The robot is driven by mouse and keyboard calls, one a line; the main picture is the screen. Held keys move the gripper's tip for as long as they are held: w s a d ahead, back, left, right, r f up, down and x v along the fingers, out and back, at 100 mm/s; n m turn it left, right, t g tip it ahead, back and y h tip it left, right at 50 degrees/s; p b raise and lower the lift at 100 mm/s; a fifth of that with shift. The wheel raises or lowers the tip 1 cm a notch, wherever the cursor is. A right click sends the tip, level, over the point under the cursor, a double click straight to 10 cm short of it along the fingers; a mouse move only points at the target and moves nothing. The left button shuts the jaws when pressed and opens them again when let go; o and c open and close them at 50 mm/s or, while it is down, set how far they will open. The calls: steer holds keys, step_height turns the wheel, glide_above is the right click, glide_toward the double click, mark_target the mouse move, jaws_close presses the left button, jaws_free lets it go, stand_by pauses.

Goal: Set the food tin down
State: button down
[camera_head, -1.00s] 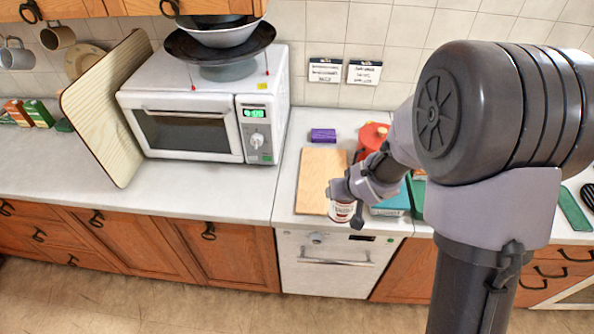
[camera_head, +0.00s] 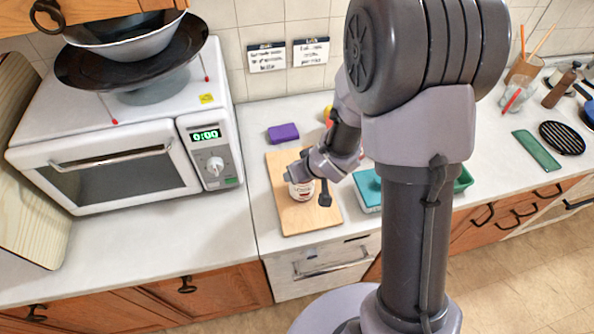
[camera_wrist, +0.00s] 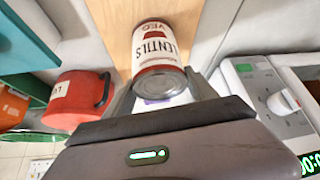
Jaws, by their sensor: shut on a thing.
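The food tin (camera_head: 301,190), with a white and red label, is over the wooden board (camera_head: 279,172) on the counter in the head view. In the wrist view the tin (camera_wrist: 157,50) reads "LENTILS", and the board's wood lies beyond it. My gripper (camera_wrist: 162,88) is shut on the tin, with a finger on either side of its near end. In the head view my gripper (camera_head: 303,178) hides part of the tin. I cannot tell whether the tin touches the board.
A purple box (camera_head: 283,132) lies behind the board, and a teal box (camera_head: 368,188) stands to its right. A red container (camera_wrist: 78,100) shows in the wrist view. The microwave (camera_head: 110,160) is on the left. Bare counter (camera_head: 215,238) lies between microwave and board.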

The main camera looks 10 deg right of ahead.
steer(key=shift+s+d, duration=0.25)
steer(key=shift+d, duration=0.15)
steer(key=c, duration=0.7)
jaws_free()
steer(key=o, duration=0.4)
steer(key=shift+a, duration=0.2)
steer(key=shift+d, duration=0.1)
steer(key=shift+r, duration=0.1)
